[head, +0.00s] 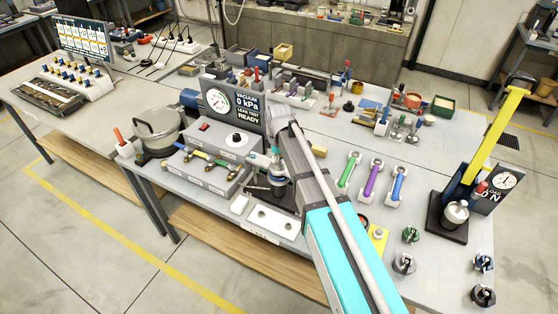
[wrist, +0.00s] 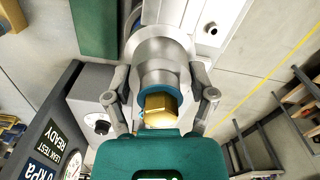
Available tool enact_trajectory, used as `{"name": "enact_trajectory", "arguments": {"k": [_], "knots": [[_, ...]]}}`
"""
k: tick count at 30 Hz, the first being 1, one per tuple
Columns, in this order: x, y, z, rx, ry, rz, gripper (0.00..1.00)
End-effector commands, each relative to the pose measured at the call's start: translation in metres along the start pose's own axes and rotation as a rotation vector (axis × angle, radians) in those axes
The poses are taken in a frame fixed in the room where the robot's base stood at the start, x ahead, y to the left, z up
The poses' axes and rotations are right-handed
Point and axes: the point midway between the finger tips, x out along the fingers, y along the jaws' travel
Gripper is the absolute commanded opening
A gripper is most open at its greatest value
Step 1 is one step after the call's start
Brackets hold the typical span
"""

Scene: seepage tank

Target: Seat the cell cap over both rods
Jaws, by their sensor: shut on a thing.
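In the wrist view, my gripper (wrist: 161,104) has its two grey fingers closed on the sides of a stepped grey metal piece (wrist: 160,52) with a blue ring and a brass hex top, which I take to be the cell cap. In the head view, my gripper (head: 268,163) is over the dark base (head: 272,193) near the table's front edge, right of the grey valve box. My arm covers much of this spot. I cannot make out the two rods, nor whether the cap touches anything below it.
The vacuum gauge panel (head: 232,104) stands just behind and left of my gripper. The valve box (head: 210,165) is close on the left. A white plate with two round fittings (head: 273,221) lies in front. Green, purple and blue handled pieces (head: 370,180) stand to the right.

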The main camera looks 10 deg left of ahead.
Motion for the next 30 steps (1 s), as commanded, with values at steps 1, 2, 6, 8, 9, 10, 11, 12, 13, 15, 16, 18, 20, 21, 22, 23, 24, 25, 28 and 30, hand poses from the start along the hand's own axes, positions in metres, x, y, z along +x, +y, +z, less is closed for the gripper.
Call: {"name": "enact_trajectory", "arguments": {"k": [1, 2, 6, 8, 9, 10, 11, 12, 13, 15, 16, 18, 20, 21, 22, 23, 24, 25, 28, 30], "knots": [[0.002, 0.000, 0.000, 0.000, 0.000, 0.000, 0.11], [0.002, 0.000, 0.000, 0.000, 0.000, 0.000, 0.11], [0.005, 0.000, 0.000, 0.000, 0.000, 0.000, 0.11], [0.006, 0.000, 0.000, 0.000, 0.000, 0.000, 0.11], [0.006, 0.000, 0.000, 0.000, 0.000, 0.000, 0.11], [0.007, 0.000, 0.000, 0.000, 0.000, 0.000, 0.11], [0.007, 0.000, 0.000, 0.000, 0.000, 0.000, 0.11], [0.008, 0.000, 0.000, 0.000, 0.000, 0.000, 0.11], [0.009, 0.000, 0.000, 0.000, 0.000, 0.000, 0.11], [0.010, 0.000, 0.000, 0.000, 0.000, 0.000, 0.11], [0.010, 0.000, 0.000, 0.000, 0.000, 0.000, 0.11], [0.012, 0.000, 0.000, 0.000, 0.000, 0.000, 0.11], [0.013, 0.000, 0.000, 0.000, 0.000, 0.000, 0.11], [0.013, 0.000, 0.000, 0.000, 0.000, 0.000, 0.11], [0.014, 0.000, 0.000, 0.000, 0.000, 0.000, 0.11], [0.014, 0.000, 0.000, 0.000, 0.000, 0.000, 0.11], [0.015, 0.000, 0.000, 0.000, 0.000, 0.000, 0.11], [0.016, 0.000, 0.000, 0.000, 0.000, 0.000, 0.11], [0.017, 0.000, 0.000, 0.000, 0.000, 0.000, 0.11], [0.018, 0.000, 0.000, 0.000, 0.000, 0.000, 0.11]]}}
